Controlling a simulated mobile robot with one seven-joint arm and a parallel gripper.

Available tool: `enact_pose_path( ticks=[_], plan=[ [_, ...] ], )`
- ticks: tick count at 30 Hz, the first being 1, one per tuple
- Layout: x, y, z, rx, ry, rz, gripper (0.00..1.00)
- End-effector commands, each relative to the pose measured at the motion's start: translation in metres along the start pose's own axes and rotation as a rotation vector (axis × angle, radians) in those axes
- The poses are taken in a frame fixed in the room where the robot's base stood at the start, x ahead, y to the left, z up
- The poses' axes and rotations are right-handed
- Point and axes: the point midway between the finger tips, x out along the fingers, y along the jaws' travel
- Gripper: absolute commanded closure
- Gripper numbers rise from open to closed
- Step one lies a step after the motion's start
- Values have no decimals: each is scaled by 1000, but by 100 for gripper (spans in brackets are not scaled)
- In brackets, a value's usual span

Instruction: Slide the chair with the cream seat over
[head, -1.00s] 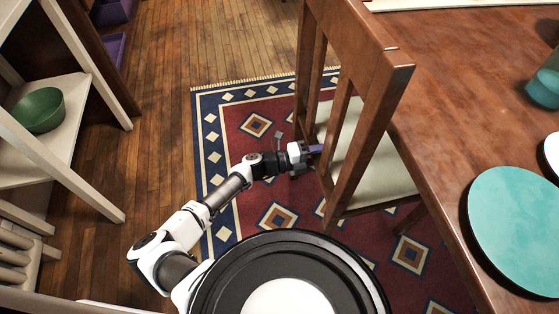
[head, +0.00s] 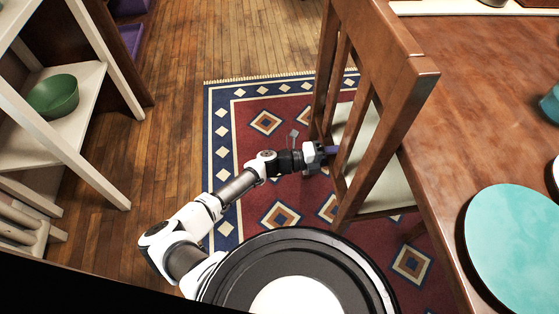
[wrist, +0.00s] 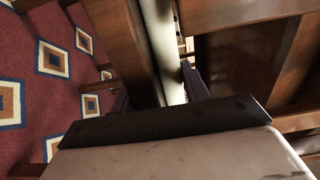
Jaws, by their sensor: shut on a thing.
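The wooden chair (head: 392,102) with the cream seat (head: 385,180) stands upright against the table's left edge, its slatted back towards my arm. My gripper (head: 332,150) is at the near side of the chair back, low among the slats and close to seat height. It is shut on a part of the chair, but the exact grip point is mostly hidden in the head view. In the wrist view, chair wood (wrist: 122,45) and a pale seat edge (wrist: 163,45) lie just beyond the dark gripper body.
The wooden table (head: 480,100) fills the right side, with a teal plate (head: 515,245) near its edge. A patterned rug (head: 255,200) lies under the chair. A white shelf (head: 75,130) with a green bowl (head: 53,96) stands left. Bare floor (head: 170,120) lies between.

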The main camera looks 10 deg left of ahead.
Motion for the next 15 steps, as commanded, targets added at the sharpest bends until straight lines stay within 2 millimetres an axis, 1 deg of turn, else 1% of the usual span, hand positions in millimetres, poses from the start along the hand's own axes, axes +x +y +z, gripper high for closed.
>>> enact_pose_path(
  ticks=[1,2,3,6,8,15],
  plan=[
    [3,2,-5,-3,12,3,100],
    [3,2,-5,-3,13,2,100],
    [3,2,-5,-3,13,2,51],
    [2,1,-4,-3,11,1,38],
    [2,0,-3,-2,9,1,31],
    [0,0,-2,-2,6,0,31]
  ],
)
